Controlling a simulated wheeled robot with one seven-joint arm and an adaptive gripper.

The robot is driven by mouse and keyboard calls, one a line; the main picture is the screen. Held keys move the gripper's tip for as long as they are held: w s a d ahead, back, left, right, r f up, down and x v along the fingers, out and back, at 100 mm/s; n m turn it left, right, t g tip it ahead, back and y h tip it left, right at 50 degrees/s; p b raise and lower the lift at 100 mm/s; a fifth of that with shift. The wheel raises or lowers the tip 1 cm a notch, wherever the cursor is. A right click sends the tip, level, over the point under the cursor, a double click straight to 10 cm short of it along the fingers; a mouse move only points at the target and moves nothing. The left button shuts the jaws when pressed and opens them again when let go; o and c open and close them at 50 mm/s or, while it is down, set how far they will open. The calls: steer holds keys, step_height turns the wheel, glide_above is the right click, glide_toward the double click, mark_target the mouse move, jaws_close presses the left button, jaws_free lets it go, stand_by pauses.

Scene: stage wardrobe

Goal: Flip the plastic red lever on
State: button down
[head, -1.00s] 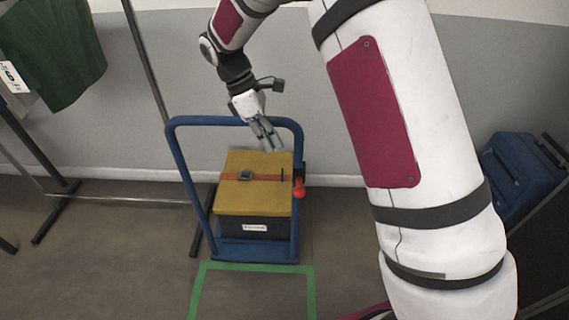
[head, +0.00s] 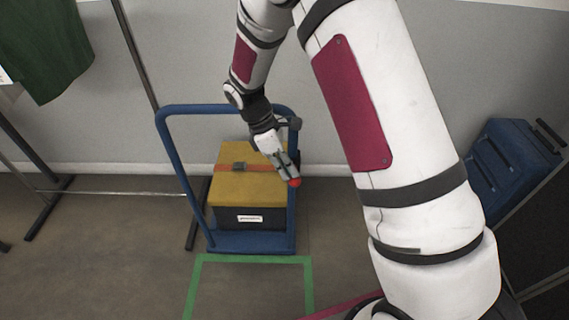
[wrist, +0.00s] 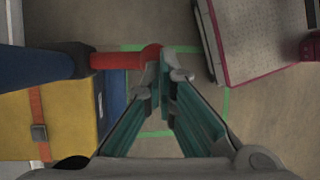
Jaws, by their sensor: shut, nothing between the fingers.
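The red lever (wrist: 118,60) sticks out to the right from a dark mount on the blue cart (wrist: 113,97) in the wrist view, ending in a rounded knob. In the head view only its red end (head: 295,183) shows, at the cart's right side; my gripper hides the rest. My gripper (head: 287,172) points down in front of the lever. In the wrist view my gripper (wrist: 166,74) is shut and empty, its fingertips right beside the knob. I cannot tell whether they touch it.
A yellow-topped case (head: 240,188) with an orange strap sits on the cart. Green tape (head: 250,259) marks the floor in front. A blue case (head: 508,170) stands at the right, and a clothes rack with a green garment (head: 45,45) at the left.

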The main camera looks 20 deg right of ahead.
steer(key=shift+s, duration=0.1)
stand_by(0.3)
steer(key=shift+s+a+f+t, duration=0.1)
steer(key=shift+s+f+t, duration=0.05)
steer(key=shift+f+t, duration=0.15)
steer(key=shift+s+f, duration=0.1)
steer(key=shift+s+a+f+m+t+h, duration=0.15)
steer(key=shift+s+f+m+t+h, duration=0.25)
steer(key=shift+f+t, duration=0.4)
steer(key=shift+s+a+f+b, duration=0.1)
steer(key=shift+s+f+b, duration=0.15)
steer(key=shift+f, duration=0.4)
steer(key=shift+s+a+f+b, duration=0.1)
steer(key=shift+f+b, duration=0.2)
steer(key=shift+f, duration=0.35)
steer(key=shift+s+f+b, duration=0.2)
steer(key=shift+f+b, duration=0.05)
steer(key=shift+f, duration=0.4)
steer(key=shift+f, duration=0.1)
